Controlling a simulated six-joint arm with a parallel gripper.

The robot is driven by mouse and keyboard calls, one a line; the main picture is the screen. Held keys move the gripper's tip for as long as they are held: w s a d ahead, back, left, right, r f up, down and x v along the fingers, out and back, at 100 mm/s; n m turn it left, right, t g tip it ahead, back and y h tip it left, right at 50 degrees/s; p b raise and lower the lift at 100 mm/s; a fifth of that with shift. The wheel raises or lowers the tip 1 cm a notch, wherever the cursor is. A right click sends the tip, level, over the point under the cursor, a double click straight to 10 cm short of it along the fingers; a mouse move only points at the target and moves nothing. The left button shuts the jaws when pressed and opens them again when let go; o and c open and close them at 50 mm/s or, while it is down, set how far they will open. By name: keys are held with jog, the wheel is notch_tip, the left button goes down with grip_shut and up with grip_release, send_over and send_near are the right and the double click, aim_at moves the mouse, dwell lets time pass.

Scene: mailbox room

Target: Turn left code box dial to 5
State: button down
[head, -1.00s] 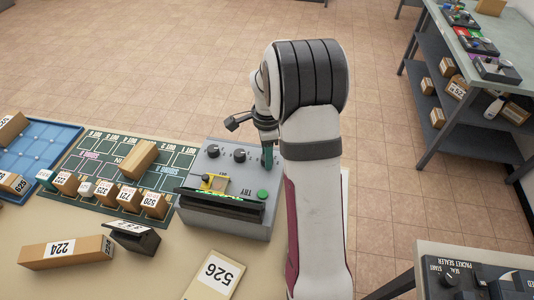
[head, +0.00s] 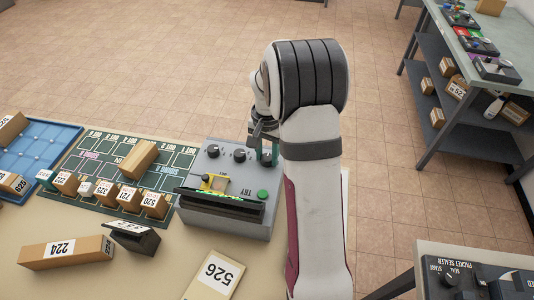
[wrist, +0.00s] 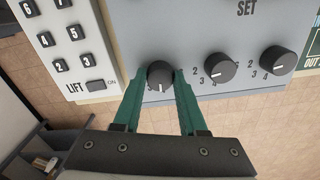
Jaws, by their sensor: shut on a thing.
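The grey code box (head: 225,212) stands on the table in the head view, left of my arm. It carries three black dials in a row. The left dial by the box's lettering (wrist: 160,75) is between my gripper's green fingers in the wrist view, with its white mark pointing down in the picture. Its numbers are mostly hidden by the fingers. The middle dial (wrist: 219,67) and the right dial (wrist: 278,61) are free. My gripper (head: 266,152) is shut on the left dial, which is at the row's right end in the head view.
A keypad panel marked LIFT (wrist: 75,50) lies beside the box in the wrist view. A green sorting mat (head: 105,205) with small parcels and a blue tray (head: 50,150) are to the left. Parcel 526 (head: 214,277) lies in front. The green TRY button (head: 262,194) is on the box.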

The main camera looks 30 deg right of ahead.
aim_at(267, 157)
jog(key=n, duration=0.4)
jog(key=shift+n, duration=2.2)
jog(key=shift+c, duration=2.3)
grip_release()
notch_tip(267, 157, up, 16)
jog(key=shift+f, duration=0.1)
